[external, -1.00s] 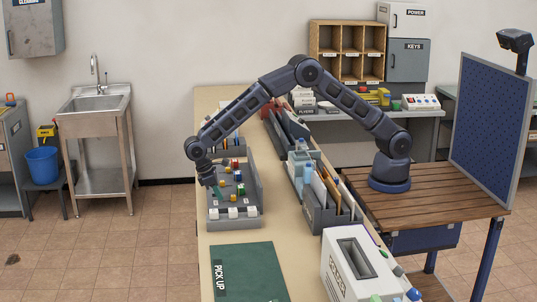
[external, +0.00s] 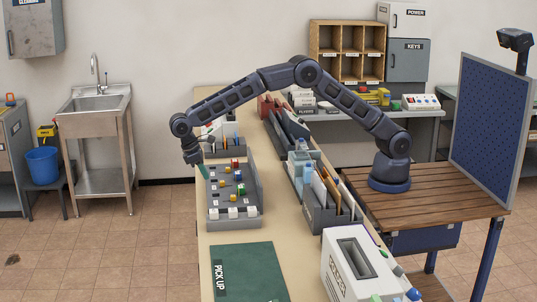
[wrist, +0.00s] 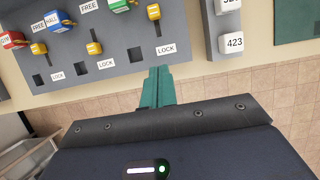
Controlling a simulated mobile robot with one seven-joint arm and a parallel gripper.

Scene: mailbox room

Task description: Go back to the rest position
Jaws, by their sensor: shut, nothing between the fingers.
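My gripper (external: 202,170) is shut and empty, with teal fingers pointing down. In the external view it hangs above the left edge of the counter, beside the grey lock panel (external: 216,214). In the wrist view the shut fingertips (wrist: 157,80) show just off the panel's edge (wrist: 95,68), near a square slot marked LOCK. My arm reaches out from its base on the wooden table, with the elbow raised high over the counter.
The panel carries several coloured blocks, yellow pieces (wrist: 153,12) and white number cubes (wrist: 231,43). File trays (external: 318,215), a white box (external: 362,272) and a green PICK UP mat (external: 252,277) share the counter. Open floor lies left, before the sink (external: 98,103).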

